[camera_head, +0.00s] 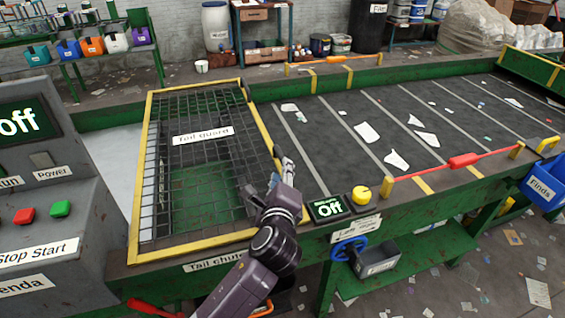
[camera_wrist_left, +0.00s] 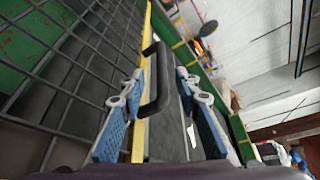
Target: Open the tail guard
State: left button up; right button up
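The tail guard (camera_head: 203,133) is a wire mesh panel in a yellow frame, labelled "Tail guard". It lies flat over the tail chute at the left end of the belt in the head view. Its mesh and yellow edge also show in the left wrist view (camera_wrist_left: 85,50). A black bar handle (camera_wrist_left: 157,80) stands at the guard's yellow edge. My left gripper (camera_head: 280,170) is at the guard's right edge. In the left wrist view its blue-padded fingers (camera_wrist_left: 160,88) are apart, one on each side of the handle, with visible gaps. My right gripper is not in view.
The dark belt (camera_head: 350,130) extends right, with pale scraps on it. A control console (camera_head: 45,190) stands at left. A red bar (camera_head: 462,160) crosses the belt's front edge.

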aim_at(282, 157)
pick_arm(q)
jog(key=shift+w, duration=0.55)
jog(key=shift+p+x, duration=0.4)
jog(key=shift+x, duration=2.6)
jog(key=shift+w, duration=0.1)
grip_shut()
